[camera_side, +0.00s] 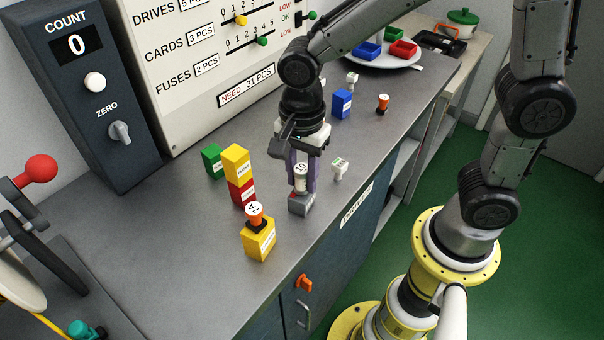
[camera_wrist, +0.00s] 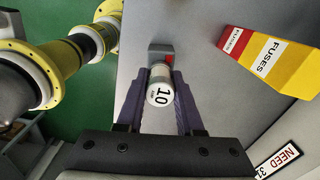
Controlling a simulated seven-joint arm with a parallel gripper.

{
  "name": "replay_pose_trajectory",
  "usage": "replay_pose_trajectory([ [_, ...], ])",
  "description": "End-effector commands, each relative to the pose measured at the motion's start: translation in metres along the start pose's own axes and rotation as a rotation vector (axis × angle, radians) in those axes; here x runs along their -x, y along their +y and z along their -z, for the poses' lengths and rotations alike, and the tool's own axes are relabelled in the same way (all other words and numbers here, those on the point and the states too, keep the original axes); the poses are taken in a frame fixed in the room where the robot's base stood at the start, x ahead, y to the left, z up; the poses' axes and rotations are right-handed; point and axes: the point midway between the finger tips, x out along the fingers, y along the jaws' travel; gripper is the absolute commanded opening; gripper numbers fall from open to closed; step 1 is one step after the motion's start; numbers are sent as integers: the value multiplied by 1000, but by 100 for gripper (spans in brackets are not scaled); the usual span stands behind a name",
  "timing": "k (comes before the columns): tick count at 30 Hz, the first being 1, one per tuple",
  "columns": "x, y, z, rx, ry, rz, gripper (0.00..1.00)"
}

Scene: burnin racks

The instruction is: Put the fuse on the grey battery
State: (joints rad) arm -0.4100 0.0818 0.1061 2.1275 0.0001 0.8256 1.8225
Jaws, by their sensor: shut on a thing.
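My gripper (camera_side: 302,180) points down with purple fingers shut on the fuse (camera_side: 300,176), a white upright cylinder marked "10" on top. In the wrist view the fuse (camera_wrist: 160,90) sits between the two fingers (camera_wrist: 161,103). The grey battery (camera_side: 301,204) is a small grey block on the bench directly below the fuse. It also shows in the wrist view (camera_wrist: 158,49), with a red patch beside the fuse. The fuse's lower end is at or just above the battery's top; I cannot tell whether they touch.
A yellow block (camera_side: 258,241) topped by an orange piece (camera_side: 255,212) stands front left. A yellow block (camera_side: 236,160) sits on a red block (camera_side: 242,192), beside a green block (camera_side: 213,161). A white piece (camera_side: 339,168) stands close on the right. A blue block (camera_side: 342,103) stands farther back.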

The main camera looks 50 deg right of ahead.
Motion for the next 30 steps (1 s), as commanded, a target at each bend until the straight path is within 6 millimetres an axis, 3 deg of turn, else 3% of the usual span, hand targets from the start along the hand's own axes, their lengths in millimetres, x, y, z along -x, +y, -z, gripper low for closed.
replay_pose_trajectory([
  [11, -4, 0, 0, 0, 0, 0, 0],
  [12, -4, 0, 0, 0, 0, 1, 41],
  [16, -4, 0, 0, 0, 0, 1, 65],
  [26, -2, 0, 0, 0, 0, 1, 66],
  [30, 11, -1, 0, 0, -1, 5, 66],
])
